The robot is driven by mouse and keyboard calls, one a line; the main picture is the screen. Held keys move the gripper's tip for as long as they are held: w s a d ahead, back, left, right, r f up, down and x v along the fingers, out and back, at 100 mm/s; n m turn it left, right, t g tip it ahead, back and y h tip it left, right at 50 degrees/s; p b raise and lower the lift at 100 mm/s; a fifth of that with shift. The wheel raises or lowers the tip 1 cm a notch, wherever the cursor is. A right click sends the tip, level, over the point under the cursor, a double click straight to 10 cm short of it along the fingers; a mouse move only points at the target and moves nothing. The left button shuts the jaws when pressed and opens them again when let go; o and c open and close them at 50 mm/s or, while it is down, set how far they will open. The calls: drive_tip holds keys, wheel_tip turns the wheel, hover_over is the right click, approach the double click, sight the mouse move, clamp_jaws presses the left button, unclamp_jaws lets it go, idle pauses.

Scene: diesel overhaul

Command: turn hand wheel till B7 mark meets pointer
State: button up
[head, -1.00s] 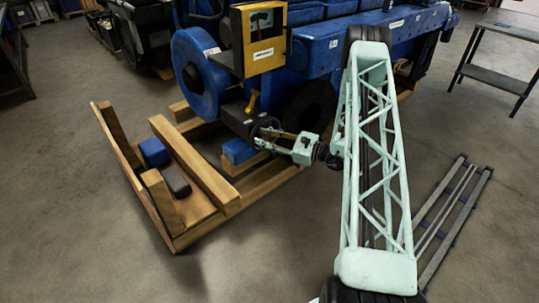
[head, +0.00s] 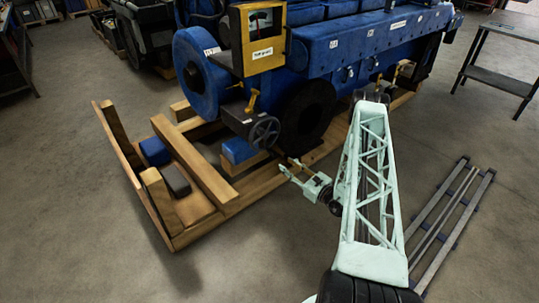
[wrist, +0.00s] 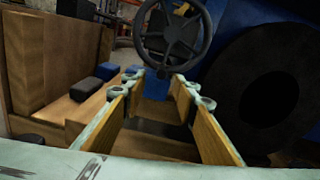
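The dark hand wheel (head: 264,132) sits on a grey housing at the front of the blue engine. It shows whole at the top of the wrist view (wrist: 174,43), just beyond the fingertips. My gripper (head: 288,170) is below and to the right of the wheel in the head view, clear of it. Its two wood-coloured fingers stand apart with nothing between them, as the wrist view (wrist: 156,84) shows. A yellow box (head: 277,22) with a dial window stands above the wheel. Its label is too small to read, and I cannot make out the B7 mark or pointer.
The blue engine (head: 345,45) with a round end disc (head: 203,85) rests on a wooden cradle (head: 197,165). Blue and dark blocks (head: 155,151) lie in the cradle. A metal rack (head: 455,220) lies on the floor at right. A dark table (head: 497,75) stands behind it.

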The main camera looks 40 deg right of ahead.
sight(272, 153)
drive_tip(key=shift+s+d+f, duration=0.2)
drive_tip(key=shift+f, duration=0.3)
drive_tip(key=shift+w, duration=0.1)
drive_tip(key=shift+w+b, duration=1.45)
drive_tip(key=shift+w, duration=5.35)
drive_tip(key=shift+a, duration=0.1)
drive_tip(key=shift+c, duration=0.4)
clamp_jaws()
